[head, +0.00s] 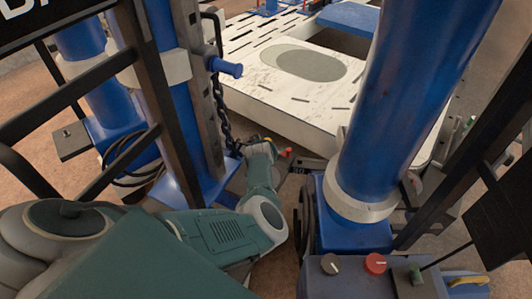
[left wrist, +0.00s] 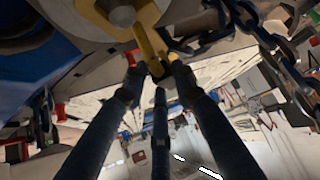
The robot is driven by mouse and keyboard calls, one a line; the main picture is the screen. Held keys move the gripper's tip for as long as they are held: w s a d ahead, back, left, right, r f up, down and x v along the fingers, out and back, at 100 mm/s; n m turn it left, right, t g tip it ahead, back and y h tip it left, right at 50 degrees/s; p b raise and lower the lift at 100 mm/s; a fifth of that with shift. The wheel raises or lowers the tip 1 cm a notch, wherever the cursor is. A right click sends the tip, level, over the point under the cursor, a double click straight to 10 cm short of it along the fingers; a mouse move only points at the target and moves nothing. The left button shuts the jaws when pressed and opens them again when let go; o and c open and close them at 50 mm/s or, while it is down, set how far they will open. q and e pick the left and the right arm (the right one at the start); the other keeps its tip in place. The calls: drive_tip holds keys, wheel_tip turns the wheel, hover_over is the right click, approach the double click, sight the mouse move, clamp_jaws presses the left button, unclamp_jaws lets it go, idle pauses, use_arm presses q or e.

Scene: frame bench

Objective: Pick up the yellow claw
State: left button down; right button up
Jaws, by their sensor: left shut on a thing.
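The yellow claw (left wrist: 150,45) is at the top centre of the left wrist view, under a round grey end piece. My left gripper (left wrist: 158,78) has its dark fingers closed around the claw's lower end. In the head view my left gripper (head: 266,143) is small and partly hidden by its own wrist, beside the foot of the blue post. A small yellow bit shows there, too small to make out. My right gripper is not in view.
A dark chain (head: 222,110) hangs from a blue peg on the blue post (head: 180,90). A thick blue column (head: 395,100) stands at the right. The white slotted bench (head: 240,85) lies behind. A control box (head: 345,285) with knobs is in front right.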

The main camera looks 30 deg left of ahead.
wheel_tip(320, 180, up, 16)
drive_tip(key=p, duration=1.5)
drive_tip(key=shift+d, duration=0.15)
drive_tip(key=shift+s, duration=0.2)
